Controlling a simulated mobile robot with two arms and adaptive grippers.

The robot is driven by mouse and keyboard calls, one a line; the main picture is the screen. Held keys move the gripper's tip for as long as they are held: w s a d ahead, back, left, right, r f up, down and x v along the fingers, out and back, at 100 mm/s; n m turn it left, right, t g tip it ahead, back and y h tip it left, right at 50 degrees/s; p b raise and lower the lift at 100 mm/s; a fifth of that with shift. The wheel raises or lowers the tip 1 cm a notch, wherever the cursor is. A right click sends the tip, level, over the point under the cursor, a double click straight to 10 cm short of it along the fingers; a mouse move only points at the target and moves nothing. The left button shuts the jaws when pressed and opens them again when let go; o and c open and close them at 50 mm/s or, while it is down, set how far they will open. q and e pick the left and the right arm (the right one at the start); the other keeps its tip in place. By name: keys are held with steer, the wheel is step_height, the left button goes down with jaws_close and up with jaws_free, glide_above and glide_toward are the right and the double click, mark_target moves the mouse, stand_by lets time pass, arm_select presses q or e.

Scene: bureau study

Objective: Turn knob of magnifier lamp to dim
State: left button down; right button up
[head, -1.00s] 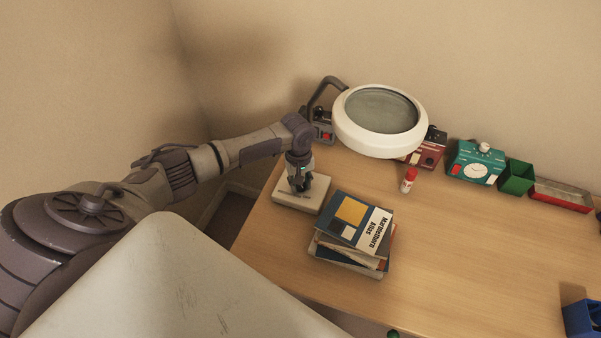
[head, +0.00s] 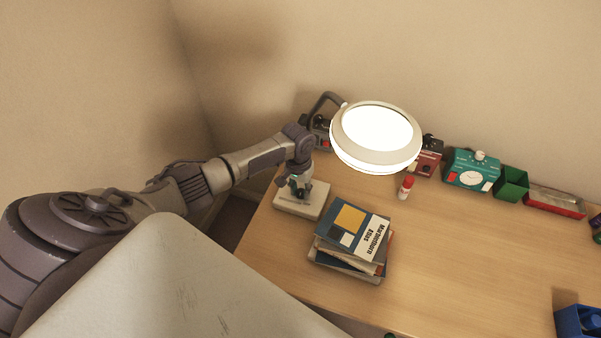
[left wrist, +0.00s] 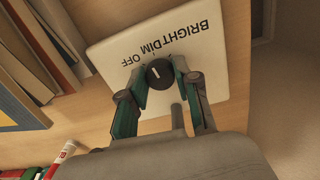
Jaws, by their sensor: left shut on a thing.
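The magnifier lamp's white ring head (head: 345,150) is lit bright over the back of the desk. Its pale base (head: 290,207) sits at the desk's left edge. In the left wrist view the base plate (left wrist: 110,42) carries the words BRIGHT, DIM and OFF. My left gripper (head: 299,190) points down at the base and is shut on the dark round knob (left wrist: 159,73). The knob's short white mark shows between the fingers; I cannot tell exactly which word it points to. My right gripper is not in view.
A stack of books (head: 352,232) stands close to the right of the base. A red-capped bottle (head: 405,188), a teal timer box (head: 471,170) and a green bin (head: 511,183) stand farther back. The desk's middle right is clear.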

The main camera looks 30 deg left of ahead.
mark_target(299, 191)
arm_select(q)
steer(key=shift+m, duration=0.6)
steer(key=c, duration=0.8)
jaws_free()
steer(key=r, duration=1.2)
steer(key=shift+a, duration=0.3)
